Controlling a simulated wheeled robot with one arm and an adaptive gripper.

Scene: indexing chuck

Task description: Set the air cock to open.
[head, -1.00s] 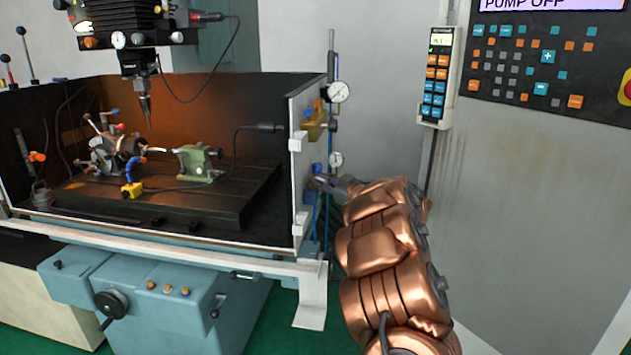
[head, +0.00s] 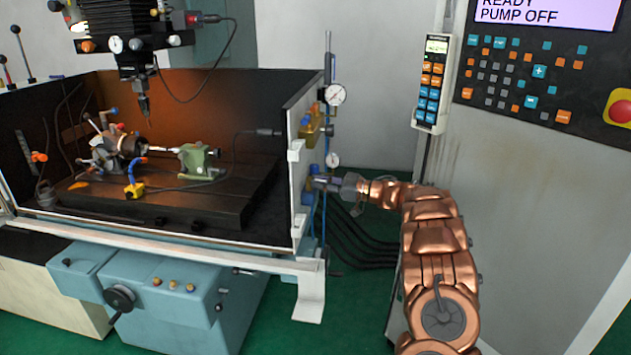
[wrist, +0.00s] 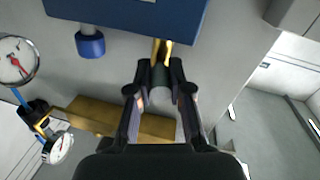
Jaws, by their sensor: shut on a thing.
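My gripper (head: 324,182) is at the right side of the machine enclosure, by the lower small gauge. In the wrist view its two black fingers (wrist: 160,78) are nearly together at the end of a brass-coloured part (wrist: 163,48), which seems to be the air cock. This part comes out from below a blue block (wrist: 125,12). The fingers hide much of what is between them, so its exact setting cannot be told. In the head view the gripper covers the cock.
A round gauge (wrist: 17,58) and a smaller one (wrist: 59,147) are left of the fingers. A blue knob (wrist: 90,43) hangs beside the cock, and a brass block (wrist: 125,118) lies behind the fingers. Dark hoses (head: 365,242) run below my arm. A control panel (head: 540,75) stands at right.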

